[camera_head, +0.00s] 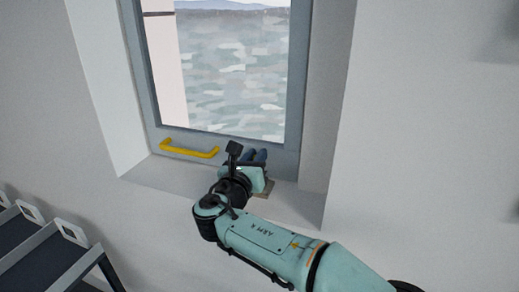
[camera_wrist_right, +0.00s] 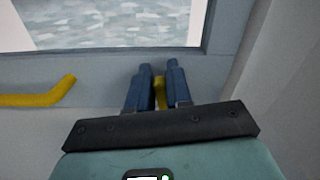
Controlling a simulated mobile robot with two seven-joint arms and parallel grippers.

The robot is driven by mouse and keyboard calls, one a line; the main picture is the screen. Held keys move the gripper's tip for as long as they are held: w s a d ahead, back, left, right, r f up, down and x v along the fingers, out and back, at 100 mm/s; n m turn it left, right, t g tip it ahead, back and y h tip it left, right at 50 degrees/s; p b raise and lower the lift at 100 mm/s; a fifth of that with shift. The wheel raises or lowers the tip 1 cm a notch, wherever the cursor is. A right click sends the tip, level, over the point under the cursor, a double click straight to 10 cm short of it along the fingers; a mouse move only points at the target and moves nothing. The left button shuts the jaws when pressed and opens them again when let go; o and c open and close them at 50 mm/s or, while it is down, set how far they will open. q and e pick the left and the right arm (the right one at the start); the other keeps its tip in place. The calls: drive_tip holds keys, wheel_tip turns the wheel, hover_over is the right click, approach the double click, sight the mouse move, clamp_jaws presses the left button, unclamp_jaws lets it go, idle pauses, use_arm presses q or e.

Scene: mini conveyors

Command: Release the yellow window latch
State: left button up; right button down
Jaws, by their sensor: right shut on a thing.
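The grey-framed window (camera_head: 295,75) is set in a white wall. In the right wrist view, the yellow latch (camera_wrist_right: 160,95) shows as a small upright yellow piece on the lower window frame. My right gripper (camera_head: 258,155) is at the lower right of the frame. In the wrist view, the blue fingers of the right gripper (camera_wrist_right: 158,78) stand on either side of the latch and are shut on it. In the head view the latch is hidden behind the gripper. My left gripper is in neither view.
A yellow bar handle (camera_head: 190,149) is fixed to the lower frame, left of my right gripper; it also shows in the wrist view (camera_wrist_right: 40,97). A white sill (camera_head: 160,178) lies below the window. Conveyors with dark belts (camera_head: 45,262) stand at the lower left.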

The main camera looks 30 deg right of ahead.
drive_tip(key=n+p, duration=0.1)
drive_tip(key=w+a+n+p, duration=0.1)
drive_tip(key=p, duration=0.1)
drive_tip(key=w+n+p, duration=0.1)
drive_tip(key=n+p, duration=0.1)
drive_tip(key=shift+a+f, duration=0.2)
drive_tip(key=shift+a, duration=0.05)
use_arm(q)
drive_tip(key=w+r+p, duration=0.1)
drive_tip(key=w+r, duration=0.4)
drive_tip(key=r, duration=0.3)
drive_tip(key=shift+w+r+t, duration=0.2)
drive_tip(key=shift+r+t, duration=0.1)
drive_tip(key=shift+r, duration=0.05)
use_arm(e)
drive_tip(key=shift+w+a+f+n, duration=0.1)
drive_tip(key=shift+a+f+n, duration=0.1)
drive_tip(key=shift+f+n, duration=0.25)
drive_tip(key=c, duration=1.1)
unclamp_jaws()
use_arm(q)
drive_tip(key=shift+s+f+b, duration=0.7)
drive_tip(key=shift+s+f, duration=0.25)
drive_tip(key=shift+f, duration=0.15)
use_arm(e)
drive_tip(key=v, duration=1.3)
drive_tip(key=shift+a, duration=0.1)
